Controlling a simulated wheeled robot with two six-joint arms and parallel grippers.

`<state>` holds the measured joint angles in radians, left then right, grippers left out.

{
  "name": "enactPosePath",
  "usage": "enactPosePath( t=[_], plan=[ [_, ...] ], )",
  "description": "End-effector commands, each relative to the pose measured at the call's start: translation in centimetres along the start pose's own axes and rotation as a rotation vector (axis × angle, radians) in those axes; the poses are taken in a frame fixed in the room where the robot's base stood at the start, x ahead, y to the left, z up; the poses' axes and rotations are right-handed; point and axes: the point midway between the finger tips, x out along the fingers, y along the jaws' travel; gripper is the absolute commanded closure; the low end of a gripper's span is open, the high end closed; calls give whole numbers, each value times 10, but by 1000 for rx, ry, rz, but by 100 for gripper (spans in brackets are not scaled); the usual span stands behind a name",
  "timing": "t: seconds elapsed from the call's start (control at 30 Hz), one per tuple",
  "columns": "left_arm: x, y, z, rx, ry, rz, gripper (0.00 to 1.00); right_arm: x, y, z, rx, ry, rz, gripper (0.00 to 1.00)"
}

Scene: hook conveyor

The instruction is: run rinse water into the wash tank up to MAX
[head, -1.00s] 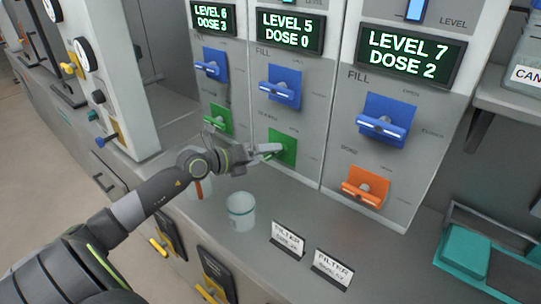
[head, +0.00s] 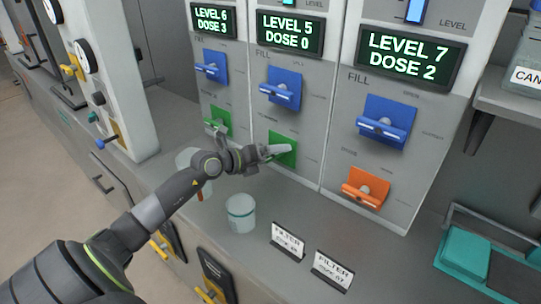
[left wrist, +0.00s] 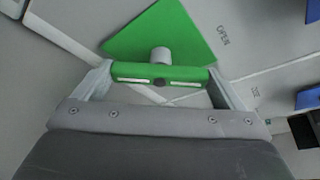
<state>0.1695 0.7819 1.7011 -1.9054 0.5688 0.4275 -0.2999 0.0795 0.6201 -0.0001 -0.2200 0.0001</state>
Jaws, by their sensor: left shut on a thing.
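My left gripper (head: 277,151) is at the green handle on the lower part of the middle panel. In the left wrist view its two fingers (left wrist: 160,85) are closed on the ends of the green handle bar (left wrist: 185,74), in front of a green plate (left wrist: 160,32). The middle display (head: 291,33) reads LEVEL 5, DOSE 0. The left display (head: 215,20) reads LEVEL 6, DOSE 3, and the right display (head: 410,56) reads LEVEL 7, DOSE 2. Blue FILL handles (head: 281,92) sit above the lower handles. I cannot tell which unit is the wash tank. My right gripper is out of view.
A clear cup (head: 241,213) and two FILTER cards (head: 288,241) (head: 332,270) stand on the counter. An orange handle (head: 365,188) is on the right panel. A teal box (head: 466,251) stands at the right. Gauges (head: 82,55) are on the left panel.

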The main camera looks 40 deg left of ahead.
Motion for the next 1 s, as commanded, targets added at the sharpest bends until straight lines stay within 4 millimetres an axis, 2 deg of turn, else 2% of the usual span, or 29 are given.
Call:
enactPosePath(
  t=[0.17, 0.37, 0.7, 1.0],
  plan=[
    [-1, -2, 1, 24, 1, 11, 32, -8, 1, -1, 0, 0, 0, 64],
    [-2, -5, 3, 112, 2, 49, 32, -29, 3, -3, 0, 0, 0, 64],
    [-2, -7, 2, 370, 3, 156, 32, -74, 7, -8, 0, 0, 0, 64],
    [-1, -6, 0, 578, 3, 241, 32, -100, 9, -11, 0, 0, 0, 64]
  ],
)
